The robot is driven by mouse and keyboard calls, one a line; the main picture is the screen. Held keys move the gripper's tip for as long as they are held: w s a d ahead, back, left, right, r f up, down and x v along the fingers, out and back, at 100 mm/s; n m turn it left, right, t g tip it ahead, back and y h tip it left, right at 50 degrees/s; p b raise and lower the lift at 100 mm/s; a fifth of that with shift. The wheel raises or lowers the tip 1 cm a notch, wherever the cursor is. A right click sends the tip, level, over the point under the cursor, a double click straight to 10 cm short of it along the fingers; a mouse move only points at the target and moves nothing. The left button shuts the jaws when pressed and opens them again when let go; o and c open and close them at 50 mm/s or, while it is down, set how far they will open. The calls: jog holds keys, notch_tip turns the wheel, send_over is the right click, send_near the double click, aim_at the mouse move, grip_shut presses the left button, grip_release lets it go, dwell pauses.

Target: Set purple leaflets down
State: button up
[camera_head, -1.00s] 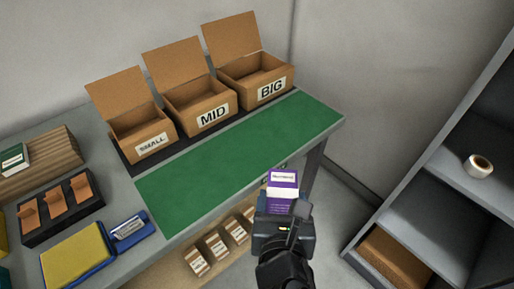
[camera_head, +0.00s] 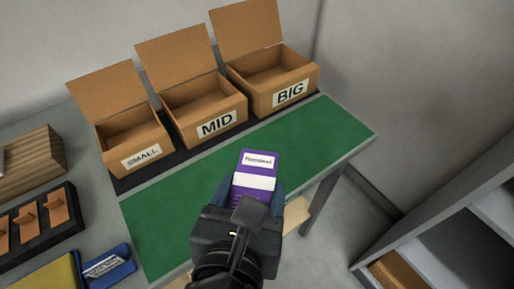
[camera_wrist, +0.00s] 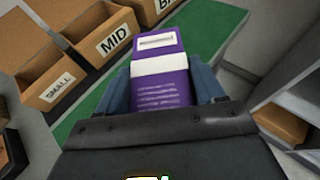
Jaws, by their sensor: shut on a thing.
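My gripper (camera_head: 250,192) is shut on the purple leaflets (camera_head: 256,168), a purple stack with a white band and a white label. In the head view they show over the front part of the green mat (camera_head: 165,215); I cannot tell how high above it they are. In the wrist view the leaflets (camera_wrist: 162,90) stand out between the two blue-grey fingers (camera_wrist: 162,88), with the green mat (camera_wrist: 85,125) behind and to the left. The lower end of the leaflets is hidden by the gripper.
Three open cardboard boxes stand along the back: SMALL (camera_head: 135,142), MID (camera_head: 205,108) and BIG (camera_head: 270,80). A black tray (camera_head: 40,240) and a blue-edged yellow pad (camera_head: 55,275) lie at left. The green mat is bare. A grey shelf (camera_head: 440,220) stands at right.

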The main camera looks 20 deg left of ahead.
jog(key=shift+w, duration=0.2)
jog(key=b, duration=0.1)
send_over(197, 209)
notch_tip(197, 209, down, 7)
jog(key=shift+d+r, duration=0.1)
jog(key=shift+f, duration=2.05)
jog(key=shift+f, duration=0.1)
jog(key=o, duration=1.2)
jog(key=shift+s+r, duration=0.2)
jog(key=shift+s, duration=0.15)
jog(key=v, duration=1.1)
jog(key=shift+s, duration=0.2)
